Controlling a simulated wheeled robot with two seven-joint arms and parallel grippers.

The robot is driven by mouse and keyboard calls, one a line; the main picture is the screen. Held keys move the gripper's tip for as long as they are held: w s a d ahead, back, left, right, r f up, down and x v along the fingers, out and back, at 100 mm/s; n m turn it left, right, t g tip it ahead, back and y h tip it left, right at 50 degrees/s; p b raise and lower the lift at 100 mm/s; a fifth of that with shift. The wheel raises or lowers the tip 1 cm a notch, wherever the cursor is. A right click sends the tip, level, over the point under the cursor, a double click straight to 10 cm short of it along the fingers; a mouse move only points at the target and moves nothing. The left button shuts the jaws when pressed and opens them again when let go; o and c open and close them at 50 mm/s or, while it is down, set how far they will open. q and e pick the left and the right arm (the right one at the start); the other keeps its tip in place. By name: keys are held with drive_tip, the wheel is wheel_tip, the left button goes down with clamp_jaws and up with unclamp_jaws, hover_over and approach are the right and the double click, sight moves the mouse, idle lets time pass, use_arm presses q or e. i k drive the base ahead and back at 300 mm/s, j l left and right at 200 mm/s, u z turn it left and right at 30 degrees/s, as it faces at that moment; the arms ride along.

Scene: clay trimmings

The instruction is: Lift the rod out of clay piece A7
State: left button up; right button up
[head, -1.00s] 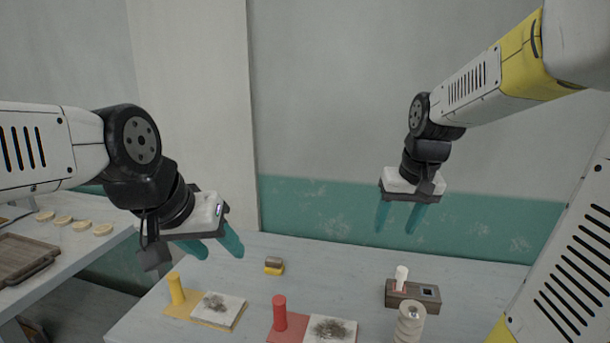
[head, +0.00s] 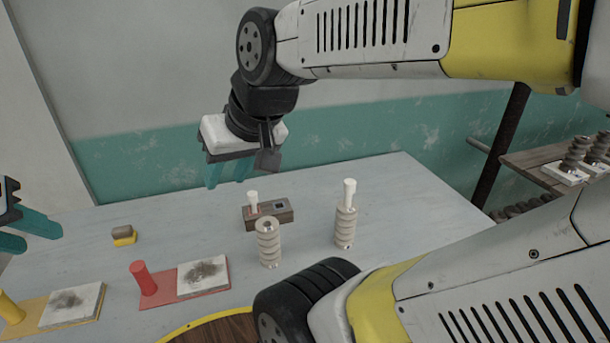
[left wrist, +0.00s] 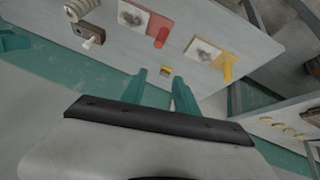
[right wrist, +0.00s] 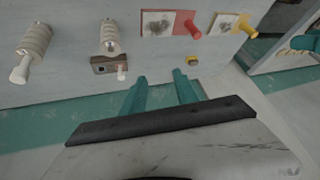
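Two ribbed grey clay pieces stand upright on the table. The right one (head: 346,228) has a white-handled rod (head: 349,192) standing in its top; both also show in the right wrist view, clay (right wrist: 36,40) and rod (right wrist: 20,72). The other clay piece (head: 268,243) has an open hole in its top and no rod. I cannot read any label A7. My right gripper (head: 229,174) is open and empty, above and behind the table, left of both clay pieces. My left gripper (head: 38,233) is open and empty at the left edge, far from them.
A brown block (head: 277,215) behind the clay pieces holds another white-handled rod (head: 253,201) and has a dark opening. Red (head: 143,278) and yellow (head: 10,308) posts stand beside dusty white tiles. A small sponge (head: 123,235) lies left. Shelf (head: 535,163) at far right.

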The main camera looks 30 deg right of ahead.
sight(349, 184)
drive_tip(key=z, duration=1.7)
drive_tip(key=i+l+u, duration=0.1)
drive_tip(key=l, duration=0.1)
